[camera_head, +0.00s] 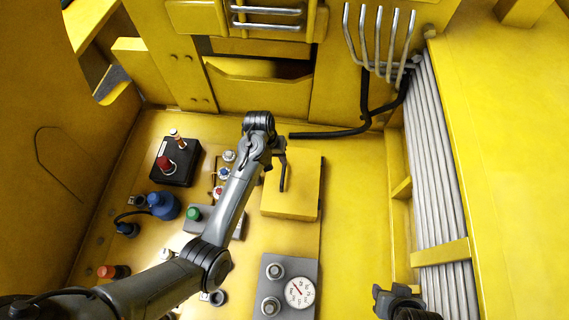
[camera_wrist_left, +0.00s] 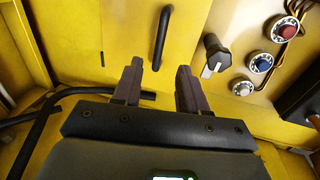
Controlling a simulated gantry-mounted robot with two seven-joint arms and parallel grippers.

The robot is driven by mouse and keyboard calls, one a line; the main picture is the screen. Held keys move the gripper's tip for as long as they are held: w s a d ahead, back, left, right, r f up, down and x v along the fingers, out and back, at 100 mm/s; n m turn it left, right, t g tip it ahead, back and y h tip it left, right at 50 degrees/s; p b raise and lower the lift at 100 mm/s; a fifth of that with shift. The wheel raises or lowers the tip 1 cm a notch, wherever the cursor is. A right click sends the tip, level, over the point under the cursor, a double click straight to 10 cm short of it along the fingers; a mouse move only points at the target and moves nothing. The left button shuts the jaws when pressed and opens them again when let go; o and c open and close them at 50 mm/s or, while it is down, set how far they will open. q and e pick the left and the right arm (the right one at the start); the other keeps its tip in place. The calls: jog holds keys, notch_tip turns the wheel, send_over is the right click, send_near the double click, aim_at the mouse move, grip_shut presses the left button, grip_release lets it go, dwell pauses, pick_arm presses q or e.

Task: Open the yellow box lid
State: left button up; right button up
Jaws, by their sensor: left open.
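The yellow box (camera_head: 305,195) sits on the yellow panel in the middle of the head view, its lid flat and closed. A black bar handle (camera_head: 283,178) is on the lid; it also shows in the left wrist view (camera_wrist_left: 161,38). My left gripper (camera_head: 278,147) is over the box's far left part. In the left wrist view, my left gripper (camera_wrist_left: 158,72) has its two fingers apart with nothing between the tips; the handle appears beyond the gap. My right gripper (camera_head: 397,298) is at the bottom right, apart from the box; its jaws are unclear.
A grey gauge box (camera_head: 289,286) stands in front of the yellow box. A black box with a red knob (camera_head: 178,162), blue connectors (camera_head: 163,206) and other knobs lie to the left. Grey pipes (camera_head: 440,170) line the right wall. The floor right of the box is clear.

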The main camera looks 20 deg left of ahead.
pick_arm(q)
send_over(283, 175)
jog(key=a, duration=0.1)
jog(key=f, duration=0.6)
jog(key=shift+s+f, duration=0.2)
jog(key=shift+f, duration=0.05)
notch_tip(283, 175, down, 2)
jog(key=shift+w+d+f+b, duration=0.1)
jog(key=shift+f+b, duration=0.15)
jog(key=shift+b, duration=0.55)
jog(key=shift+d+f+b, duration=0.15)
jog(key=shift+f+b, duration=0.3)
jog(key=shift+f, duration=0.05)
pick_arm(e)
jog(key=shift+s+f, duration=0.2)
jog(key=shift+f, duration=1.15)
pick_arm(q)
grip_shut()
pick_arm(e)
jog(key=shift+r, duration=0.1)
